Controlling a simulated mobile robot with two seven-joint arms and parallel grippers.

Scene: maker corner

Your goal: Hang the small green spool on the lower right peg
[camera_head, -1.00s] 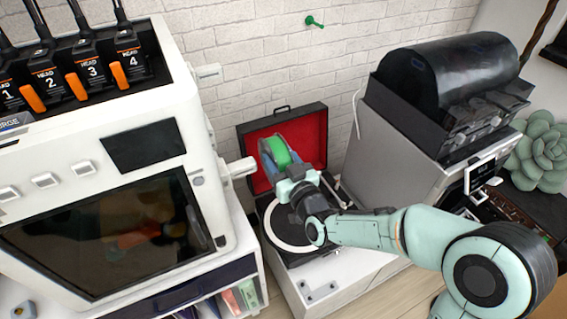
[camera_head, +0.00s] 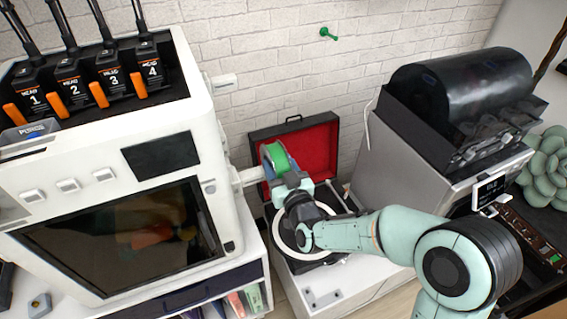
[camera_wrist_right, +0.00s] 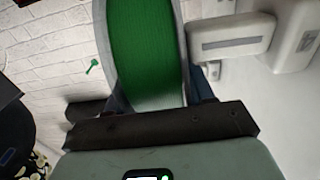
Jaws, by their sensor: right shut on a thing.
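The small green spool (camera_head: 280,157) is in my right gripper (camera_head: 286,180), which is shut on it and holds it raised in front of the open red-lined case. The spool also fills the upper middle of the right wrist view (camera_wrist_right: 146,50), between the dark fingers. The lower right peg (camera_head: 247,176), white, sticks out of the printer's right side, its end close against the spool's left side. In the wrist view the peg (camera_wrist_right: 232,38) is just right of the spool's flange. I cannot tell whether its tip enters the spool's hole. My left gripper is not in view.
The white printer (camera_head: 110,190) stands left, with an empty upper peg (camera_head: 222,83). A record player with a red-lined lid (camera_head: 318,150) lies below my right gripper. A grey machine with a black drum (camera_head: 460,80) stands right. A green wall peg (camera_head: 327,33) is behind.

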